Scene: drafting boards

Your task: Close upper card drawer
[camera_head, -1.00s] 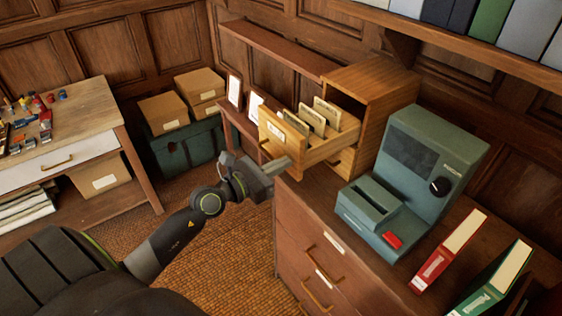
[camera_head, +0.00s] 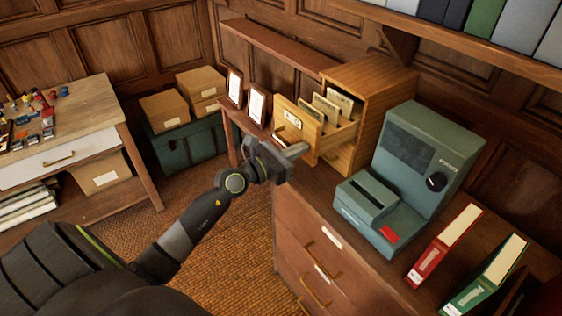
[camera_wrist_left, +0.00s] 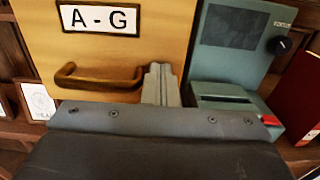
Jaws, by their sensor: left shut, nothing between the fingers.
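The upper card drawer (camera_head: 287,112) is part of a wooden cabinet (camera_head: 385,78) on the brown chest. It stands partly open, with several dividers showing inside. In the left wrist view its front (camera_wrist_left: 140,40) carries an "A - G" label (camera_wrist_left: 99,19) and a dark handle (camera_wrist_left: 95,77). My left gripper (camera_head: 299,150) is shut and empty. Its fingertips (camera_wrist_left: 160,72) are at the lower right of the drawer front, just right of the handle, and appear to press on it. The lower drawer is mostly hidden. My right gripper is not in view.
A teal machine (camera_head: 420,165) stands on the brown chest (camera_head: 300,222) right of the cabinet. Red (camera_head: 445,243) and green (camera_head: 488,275) binders stand farther right. Picture frames (camera_head: 256,105) stand on a low shelf left of the drawer.

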